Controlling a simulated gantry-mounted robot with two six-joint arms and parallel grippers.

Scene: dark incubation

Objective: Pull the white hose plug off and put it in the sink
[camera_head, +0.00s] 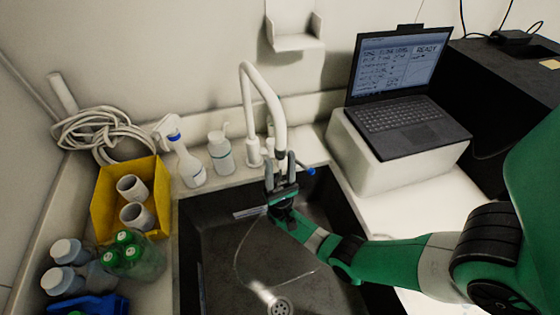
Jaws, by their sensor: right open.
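The white faucet (262,84) rises behind the sink, and its spout bends down toward the sink's back edge. My right gripper (280,158) reaches up from the sink side, its two fingers apart on either side of the spout's lower end. I cannot tell whether the fingers touch it. A white plug cannot be made out clearly at the spout's end, where the gripper covers part of the view. The dark sink (188,245) holds a thin pale loop of line and a bright whitish patch near the drain (280,307). My left gripper is not in view.
A spray bottle (187,163) and a pump bottle (221,155) stand left of the faucet. A yellow bin (104,205) with cups, green-capped bottles (133,258) and a coiled white hose (100,128) are at left. A laptop (400,113) sits on a white block (375,155) at right.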

